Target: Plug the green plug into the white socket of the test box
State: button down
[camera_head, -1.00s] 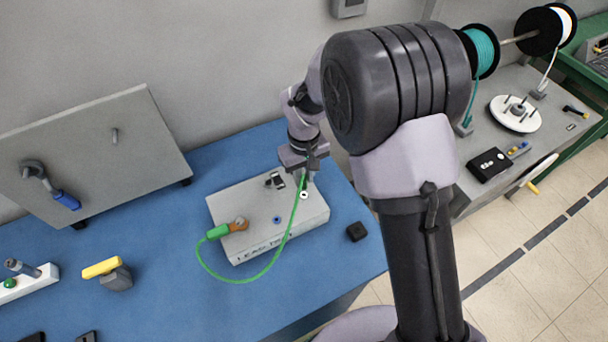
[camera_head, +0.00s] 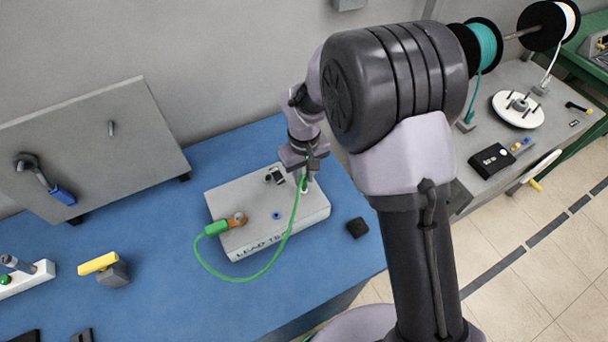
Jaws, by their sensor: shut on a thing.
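The test box (camera_head: 255,205) is a light grey box with lettering on its front, lying on the blue bench. My gripper (camera_head: 305,170) is above its right end, shut on the green plug (camera_head: 303,184), which points down and is partly hidden by the fingers. The white socket (camera_head: 305,191) is right under the plug's tip and mostly covered; I cannot tell how deep the plug sits. A green lead (camera_head: 284,250) loops from the plug to a green end (camera_head: 216,228) at an orange-brown piece on the box's left side.
A blue socket (camera_head: 277,215) and a dark switch (camera_head: 274,176) are on the box top. A small black block (camera_head: 357,228) lies right of the box. A yellow-handled block (camera_head: 100,264) and a tilted grey panel (camera_head: 90,150) stand left. Blue bench (camera_head: 165,290) is clear in front.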

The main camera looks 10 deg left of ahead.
jog(key=shift+f+b, duration=0.75)
jog(key=shift+f, duration=0.3)
jog(key=c, duration=1.2)
grip_release()
jog(key=shift+r, duration=0.15)
notch_tip(320, 180, up, 17)
jog(key=p, duration=0.4)
jog(key=s+d+m+t+y+b, duration=0.25)
jog(key=s+d+m+b, duration=0.45)
jog(key=s+d+b, duration=0.5)
jog(key=s+d+f+m+t+b, duration=0.3)
jog(key=s+d+f+m+b, duration=0.1)
jog(key=s, duration=0.4)
jog(key=shift+d+f+m+b, duration=0.4)
jog(key=shift+d+b, duration=0.5)
jog(key=shift+d, duration=0.25)
